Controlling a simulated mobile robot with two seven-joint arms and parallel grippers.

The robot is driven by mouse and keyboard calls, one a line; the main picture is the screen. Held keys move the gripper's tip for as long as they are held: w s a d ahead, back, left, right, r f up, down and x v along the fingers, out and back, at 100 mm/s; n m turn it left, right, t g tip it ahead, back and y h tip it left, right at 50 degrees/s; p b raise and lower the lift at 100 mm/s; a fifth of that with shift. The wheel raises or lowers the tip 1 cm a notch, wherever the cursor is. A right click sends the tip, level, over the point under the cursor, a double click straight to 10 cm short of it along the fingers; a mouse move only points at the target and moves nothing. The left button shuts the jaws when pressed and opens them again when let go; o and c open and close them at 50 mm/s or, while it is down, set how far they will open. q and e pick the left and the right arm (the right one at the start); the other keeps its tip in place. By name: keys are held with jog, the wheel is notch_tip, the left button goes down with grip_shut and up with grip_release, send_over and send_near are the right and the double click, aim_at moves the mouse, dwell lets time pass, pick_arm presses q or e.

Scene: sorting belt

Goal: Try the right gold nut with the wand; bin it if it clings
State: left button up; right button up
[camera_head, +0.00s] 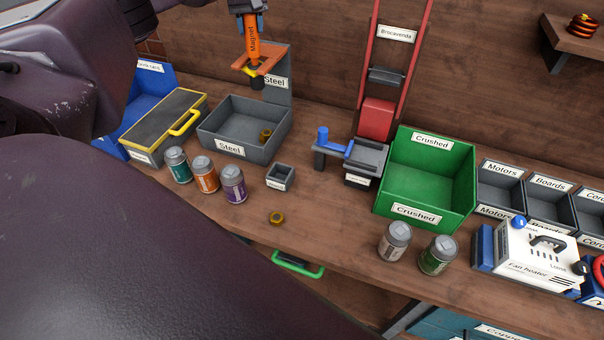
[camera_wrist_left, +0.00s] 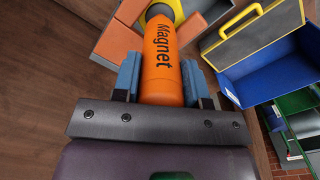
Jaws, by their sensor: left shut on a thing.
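My left gripper (camera_head: 249,10) is shut on the orange magnet wand (camera_head: 251,38), which hangs upright over the grey Steel bin (camera_head: 215,128). The wand's dark lower end sits at an orange bracket with a yellow ring; I cannot tell whether it is inside the ring or just in front of it. In the left wrist view the wand (camera_wrist_left: 162,60) is between the blue finger pads. One gold nut (camera_head: 277,218) lies on the bench in front of the small grey box. Another gold nut (camera_head: 265,135) lies inside the Steel bin. My right gripper is out of view.
Three cans (camera_head: 205,174) stand left of the small grey box (camera_head: 280,177). A yellow-handled case (camera_head: 160,122) is left of the Steel bin. The green Crushed bin (camera_head: 463,180) and two more cans (camera_head: 395,240) are to the right. Bench around the front nut is clear.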

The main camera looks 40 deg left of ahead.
pick_arm(q)
jog(key=shift+f, duration=0.1)
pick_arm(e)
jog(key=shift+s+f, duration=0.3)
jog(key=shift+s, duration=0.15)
